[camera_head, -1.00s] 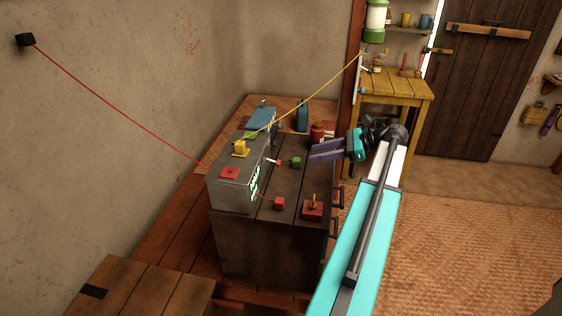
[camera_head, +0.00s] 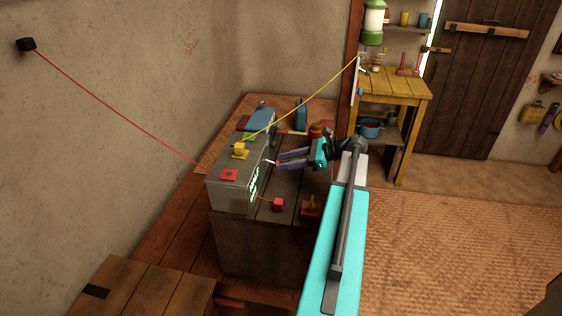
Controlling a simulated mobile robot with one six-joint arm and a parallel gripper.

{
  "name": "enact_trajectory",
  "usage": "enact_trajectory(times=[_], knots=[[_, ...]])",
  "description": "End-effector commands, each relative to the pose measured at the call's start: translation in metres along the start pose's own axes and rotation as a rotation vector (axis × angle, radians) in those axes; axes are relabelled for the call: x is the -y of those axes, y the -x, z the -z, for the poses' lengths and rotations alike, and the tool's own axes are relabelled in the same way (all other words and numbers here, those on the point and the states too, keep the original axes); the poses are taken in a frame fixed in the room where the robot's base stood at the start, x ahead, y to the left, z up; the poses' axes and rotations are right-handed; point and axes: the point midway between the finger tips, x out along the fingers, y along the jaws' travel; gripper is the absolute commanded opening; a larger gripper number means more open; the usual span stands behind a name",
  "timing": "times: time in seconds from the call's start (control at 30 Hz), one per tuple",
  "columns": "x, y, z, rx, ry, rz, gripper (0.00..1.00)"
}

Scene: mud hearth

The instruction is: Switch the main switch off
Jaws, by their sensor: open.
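A grey metal box (camera_head: 232,190) with a lit green display on its right side stands on the dark wooden cabinet. A small pale lever-like part (camera_head: 268,162) sticks out from that side; I cannot tell for sure that it is the main switch, or how it is set. My gripper (camera_head: 277,159) is open, its two purple fingers pointing left, with the tips close to this pale part. I cannot tell whether they touch it. A red block with a yellow lever (camera_head: 311,205) sits on the cabinet's right edge, partly behind my arm.
A red pad (camera_head: 229,174) and a yellow block (camera_head: 240,149) on the box have red and yellow cords running off. A red cube (camera_head: 278,204) lies in front of the box. Blue and red containers stand behind. Woven floor at right is clear.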

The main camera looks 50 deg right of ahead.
Motion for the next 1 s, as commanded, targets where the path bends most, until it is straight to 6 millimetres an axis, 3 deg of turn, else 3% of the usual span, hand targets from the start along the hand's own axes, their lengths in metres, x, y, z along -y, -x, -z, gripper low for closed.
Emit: enact_trajectory(times=[0.2,0.53,0.57,0.8,1.0], knots=[[0.0,-0.016,-0.001,0.0,0.001,-0.001,0.41],[0.0,-0.019,0.0,0.0,0.001,-0.001,0.41],[0.0,-0.019,0.0,0.0,0.001,-0.001,0.39],[-0.001,-0.019,-0.001,0.0,0.001,-0.002,0.0],[-0.001,-0.02,0.001,0.015,0.0,-0.004,0.0]])
